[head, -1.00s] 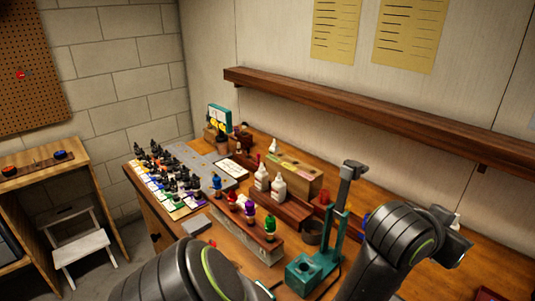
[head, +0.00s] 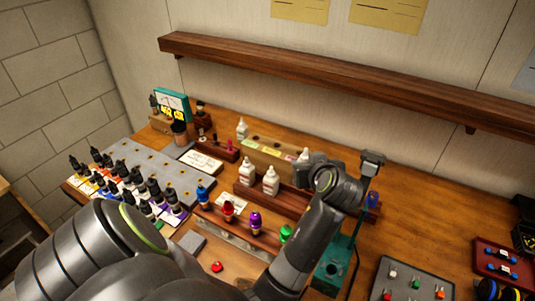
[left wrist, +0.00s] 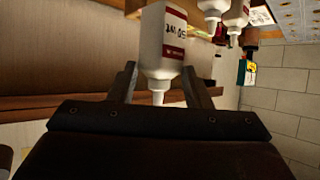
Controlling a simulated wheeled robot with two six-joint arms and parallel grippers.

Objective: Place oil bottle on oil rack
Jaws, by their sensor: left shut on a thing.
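A white oil bottle (left wrist: 163,45) with a dark red label and printed number lies between the fingers of my left gripper (left wrist: 159,72) in the left wrist view. The gripper is shut on it; its nozzle faces the palm side of the picture. In the head view my left wrist is over the right part of the dark wooden oil rack (head: 290,205), hiding most of the held bottle. Two white bottles (head: 247,171) (head: 271,181) stand upright in the rack, left of my wrist. I cannot tell whether the held bottle touches the rack. My right gripper is not in view.
A teal stand (head: 332,264) with a tall post is close right of my left arm. Coloured bottles (head: 256,222) stand in a row in front of the rack. A wooden box (head: 265,153) is behind it. A wall shelf (head: 330,85) runs above. A grey tray (head: 415,280) lies at right.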

